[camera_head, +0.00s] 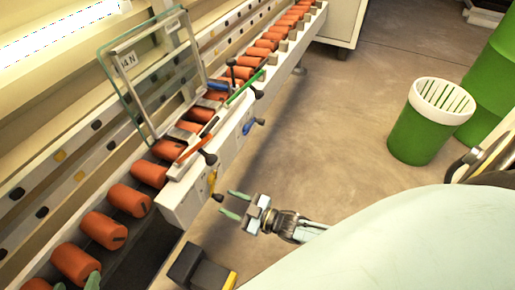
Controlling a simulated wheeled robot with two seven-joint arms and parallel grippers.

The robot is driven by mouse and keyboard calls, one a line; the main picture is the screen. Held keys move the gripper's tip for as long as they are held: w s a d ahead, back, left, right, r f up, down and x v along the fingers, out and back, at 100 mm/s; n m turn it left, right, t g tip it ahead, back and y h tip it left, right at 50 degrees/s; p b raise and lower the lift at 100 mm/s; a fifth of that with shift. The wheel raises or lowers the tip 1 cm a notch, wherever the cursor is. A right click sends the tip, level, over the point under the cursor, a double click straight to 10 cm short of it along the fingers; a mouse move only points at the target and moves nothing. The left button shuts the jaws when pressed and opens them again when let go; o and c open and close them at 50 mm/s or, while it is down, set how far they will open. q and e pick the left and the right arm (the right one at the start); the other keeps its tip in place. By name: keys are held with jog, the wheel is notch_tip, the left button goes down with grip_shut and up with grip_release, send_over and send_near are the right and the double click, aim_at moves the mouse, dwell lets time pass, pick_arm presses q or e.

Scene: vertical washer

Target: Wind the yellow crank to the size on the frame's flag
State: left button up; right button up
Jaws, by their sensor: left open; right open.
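The yellow crank (212,182) hangs on the front face of the white machine block (185,205), by a black knob. My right gripper (225,201) is open and empty, just right of and below the crank, apart from it. My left gripper (77,284) shows only its green fingertips at the bottom left edge, open; the rest is cut off. A framed glass pane (150,75) stands tilted over the rollers. It bears a white flag (125,62) whose small print seems to end in "4 N", and a second label (172,25) too small to read.
A blue crank (250,126) sits further along the block. A red pointer (195,150) and a green pointer (245,88) lie on top. Orange rollers (129,199) line the conveyor. A green bin (425,135) stands right; floor between is clear.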

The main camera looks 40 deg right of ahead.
pick_arm(q)
jog(key=s+a+f+g+y+p, duration=0.1)
jog(key=s+a+f+g+p, duration=0.1)
jog(key=s+f+g, duration=0.3)
jog(key=s+a+g, duration=0.1)
jog(key=s, duration=0.2)
jog(key=shift+a+n+y, duration=0.25)
jog(key=shift+n+y, duration=0.05)
jog(key=shift+y, duration=0.1)
pick_arm(e)
jog(key=v, duration=0.9)
jog(key=shift+s+d, duration=0.2)
jog(key=shift+s, duration=0.15)
pick_arm(q)
jog(key=shift+w, duration=0.1)
